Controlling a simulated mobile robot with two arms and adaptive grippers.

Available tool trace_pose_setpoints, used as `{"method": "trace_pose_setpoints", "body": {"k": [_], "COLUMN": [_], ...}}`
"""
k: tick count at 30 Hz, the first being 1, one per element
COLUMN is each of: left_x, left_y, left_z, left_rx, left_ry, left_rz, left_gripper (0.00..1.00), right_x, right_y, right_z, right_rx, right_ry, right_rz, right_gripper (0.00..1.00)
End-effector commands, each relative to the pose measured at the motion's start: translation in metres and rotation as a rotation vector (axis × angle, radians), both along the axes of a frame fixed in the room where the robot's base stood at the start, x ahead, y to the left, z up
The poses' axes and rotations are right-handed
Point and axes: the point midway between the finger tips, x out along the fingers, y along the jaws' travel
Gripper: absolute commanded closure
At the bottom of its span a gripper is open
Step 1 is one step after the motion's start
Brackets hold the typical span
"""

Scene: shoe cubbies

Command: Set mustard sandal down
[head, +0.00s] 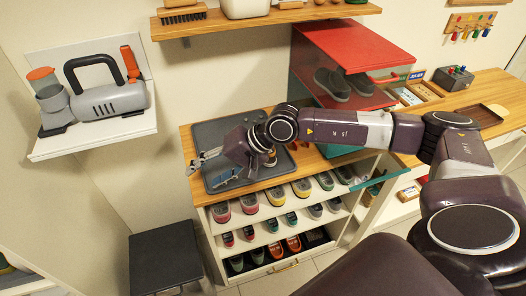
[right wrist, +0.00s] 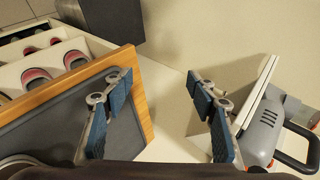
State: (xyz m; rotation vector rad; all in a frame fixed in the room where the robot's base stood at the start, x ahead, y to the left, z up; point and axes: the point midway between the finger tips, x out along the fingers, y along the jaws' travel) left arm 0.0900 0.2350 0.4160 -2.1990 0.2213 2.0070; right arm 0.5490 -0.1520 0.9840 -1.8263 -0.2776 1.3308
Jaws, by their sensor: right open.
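My right gripper (head: 207,170) is open, with nothing between its fingers. In the head view it is over the left end of the grey mat on the wooden bench top. In the right wrist view its two blue-padded fingers (right wrist: 160,100) stand wide apart beside the bench's wooden edge. Several yellowish shoes sit in the cubby's top row, among them a yellow shoe (head: 301,188); I cannot tell which, if any, is the mustard sandal. A small brownish thing (head: 271,158) on the mat is partly hidden by my right arm. My left gripper is out of view.
The grey mat (head: 212,133) covers much of the bench top. A red-topped box (head: 352,50) with dark shoes stands at the back right. A wall shelf (head: 92,138) at left holds a grey appliance (head: 112,101). A dark stool (head: 163,255) stands front left.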

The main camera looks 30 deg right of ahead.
Motion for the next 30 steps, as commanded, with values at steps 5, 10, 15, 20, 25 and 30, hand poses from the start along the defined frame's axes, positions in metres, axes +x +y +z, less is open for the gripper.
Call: {"method": "trace_pose_setpoints", "body": {"k": [5,10,15,20,25,30], "left_x": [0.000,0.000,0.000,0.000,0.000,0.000], "left_y": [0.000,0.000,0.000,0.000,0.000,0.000], "left_z": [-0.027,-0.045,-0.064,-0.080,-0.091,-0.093], "left_rx": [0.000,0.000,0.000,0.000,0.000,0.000], "left_ry": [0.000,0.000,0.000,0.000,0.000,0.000], "left_rz": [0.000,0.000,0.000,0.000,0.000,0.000], "left_gripper": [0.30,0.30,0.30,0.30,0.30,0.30], "right_x": [0.004,0.030,0.055,0.052,0.023,0.003], "right_y": [0.058,0.034,-0.043,-0.128,-0.186,-0.207], "right_z": [0.057,0.107,0.102,0.046,-0.017,-0.046], "right_rx": [0.555,1.022,1.392,1.612,1.681,1.682], "right_ry": [0.033,0.089,0.161,0.226,0.266,0.278], "right_rz": [-0.184,-0.479,-0.880,-1.326,-1.703,-1.873], "right_gripper": [0.47,0.47,0.47,0.47,0.47,0.47]}}
